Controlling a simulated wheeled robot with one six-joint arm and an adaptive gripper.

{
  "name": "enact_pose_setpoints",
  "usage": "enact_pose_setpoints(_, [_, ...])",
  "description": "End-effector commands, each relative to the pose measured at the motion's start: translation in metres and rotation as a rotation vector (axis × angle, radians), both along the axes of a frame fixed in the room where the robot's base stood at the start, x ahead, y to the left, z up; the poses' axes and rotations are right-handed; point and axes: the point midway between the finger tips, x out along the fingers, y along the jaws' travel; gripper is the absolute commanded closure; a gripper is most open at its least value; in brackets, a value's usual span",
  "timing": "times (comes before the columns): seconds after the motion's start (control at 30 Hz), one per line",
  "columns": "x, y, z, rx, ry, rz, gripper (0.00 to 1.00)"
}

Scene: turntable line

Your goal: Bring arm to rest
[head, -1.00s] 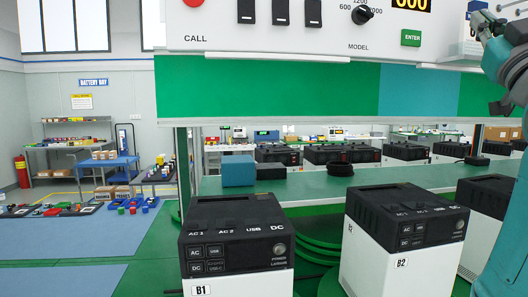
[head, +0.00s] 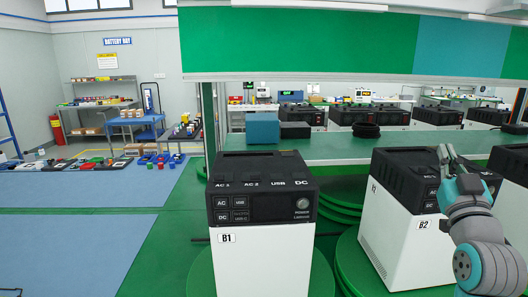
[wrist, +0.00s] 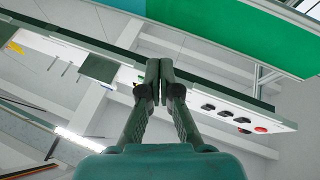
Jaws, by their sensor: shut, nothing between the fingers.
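My gripper (head: 446,155) shows at the right of the head view, at the end of my grey and teal arm, fingers pointing up. In the picture it overlaps the black top of the box labelled B2 (head: 397,235); I cannot tell how far apart they are. The wrist view shows the gripper (wrist: 160,68) with its dark green fingers together and nothing between them. Beyond them are the ceiling and a tilted white panel (wrist: 235,113) with dark switches and red buttons.
The box labelled B1 (head: 262,262) stands left of B2, each on a green round platform. A green shelf (head: 345,143) behind holds a blue box (head: 262,128) and a black coil (head: 366,130). A green board (head: 300,40) hangs above. Open floor lies left.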

Motion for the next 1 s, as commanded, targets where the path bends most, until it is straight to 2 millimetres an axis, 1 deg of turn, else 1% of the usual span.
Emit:
enact_pose_setpoints(0.03, [0.000, 0.006, -0.026, 0.014, 0.022, 0.008, 1.00])
enact_pose_setpoints(0.1, [-0.003, 0.013, -0.056, 0.029, 0.044, 0.016, 1.00])
enact_pose_setpoints(0.17, [-0.006, 0.020, -0.080, 0.041, 0.063, 0.024, 1.00])
enact_pose_setpoints(0.2, [-0.009, 0.025, -0.096, 0.050, 0.074, 0.029, 1.00])
enact_pose_setpoints(0.27, [-0.014, 0.032, -0.120, 0.062, 0.093, 0.037, 1.00])
enact_pose_setpoints(0.3, [-0.018, 0.037, -0.136, 0.070, 0.107, 0.042, 1.00])
enact_pose_setpoints(0.47, [-0.039, 0.058, -0.195, 0.099, 0.157, 0.062, 1.00])
enact_pose_setpoints(0.6, [-0.063, 0.076, -0.243, 0.123, 0.202, 0.079, 1.00])
enact_pose_setpoints(0.67, [-0.074, 0.084, -0.262, 0.132, 0.220, 0.085, 1.00])
enact_pose_setpoints(0.7, [-0.082, 0.089, -0.275, 0.138, 0.235, 0.090, 1.00])
enact_pose_setpoints(0.8, [-0.104, 0.102, -0.304, 0.152, 0.268, 0.102, 1.00])
enact_pose_setpoints(0.87, [-0.118, 0.110, -0.320, 0.161, 0.288, 0.110, 1.00])
enact_pose_setpoints(1.0, [-0.153, 0.127, -0.355, 0.177, 0.335, 0.126, 1.00])
